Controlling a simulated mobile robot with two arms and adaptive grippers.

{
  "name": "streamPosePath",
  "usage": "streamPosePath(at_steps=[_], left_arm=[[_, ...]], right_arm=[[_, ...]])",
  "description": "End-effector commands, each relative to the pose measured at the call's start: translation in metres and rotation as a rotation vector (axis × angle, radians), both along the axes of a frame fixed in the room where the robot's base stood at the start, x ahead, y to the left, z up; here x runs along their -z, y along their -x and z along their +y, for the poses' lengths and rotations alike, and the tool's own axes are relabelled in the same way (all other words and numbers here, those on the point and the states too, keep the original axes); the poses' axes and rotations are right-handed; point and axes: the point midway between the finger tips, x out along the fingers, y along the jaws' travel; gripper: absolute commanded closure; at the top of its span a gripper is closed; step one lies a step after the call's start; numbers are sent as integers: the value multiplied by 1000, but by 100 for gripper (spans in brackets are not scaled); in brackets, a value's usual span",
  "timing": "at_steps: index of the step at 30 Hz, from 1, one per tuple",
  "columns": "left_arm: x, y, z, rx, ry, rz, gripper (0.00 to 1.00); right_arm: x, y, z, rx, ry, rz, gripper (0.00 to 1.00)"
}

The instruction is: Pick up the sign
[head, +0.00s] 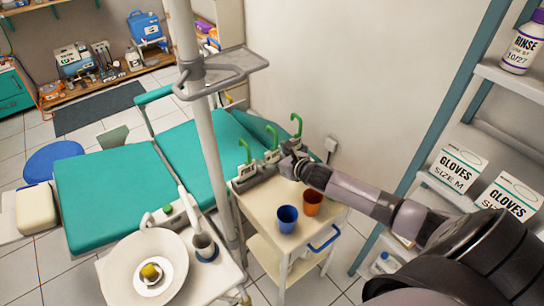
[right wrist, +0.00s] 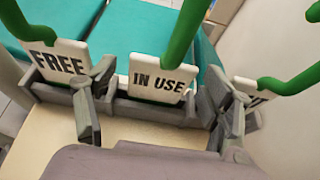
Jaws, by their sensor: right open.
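Several white signs with green hooked handles stand in a grey holder on the small cart. In the right wrist view, one sign (right wrist: 62,60) reads FREE and the middle sign (right wrist: 160,80) reads IN USE. A third sign (right wrist: 250,92) is at the right, its text mostly hidden. The signs also show in the head view, the FREE sign (head: 247,171) nearest. My right gripper (right wrist: 160,112) is open and empty. Its fingers appear on either side of the IN USE sign, in front of the holder (right wrist: 150,112); contact cannot be told. My left gripper is out of view.
The cart (head: 262,212) carries a blue cup (head: 288,218) and an orange cup (head: 312,203). A pole (head: 207,150) and a round basin (head: 145,270) are left of it. A teal dental chair (head: 110,190) lies behind. A shelf with glove boxes (head: 458,165) is at right.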

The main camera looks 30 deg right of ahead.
Motion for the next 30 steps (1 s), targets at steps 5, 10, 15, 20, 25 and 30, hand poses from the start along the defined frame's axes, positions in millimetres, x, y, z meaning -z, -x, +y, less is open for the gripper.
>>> streamPosePath(at_steps=[5, 10, 15, 20, 25, 30], left_arm=[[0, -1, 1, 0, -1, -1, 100], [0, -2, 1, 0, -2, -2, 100], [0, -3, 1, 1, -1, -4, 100], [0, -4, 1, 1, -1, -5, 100], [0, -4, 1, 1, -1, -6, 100], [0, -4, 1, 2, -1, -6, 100]], right_arm=[[0, 0, 0, 0, 0, 0, 28], [0, 1, 0, 0, 0, 1, 39], [0, 1, 0, 0, -1, 1, 50], [0, 1, 0, 0, -1, 1, 61], [0, 1, 0, 0, -1, 0, 72], [0, 1, 0, 0, -1, 0, 77]])
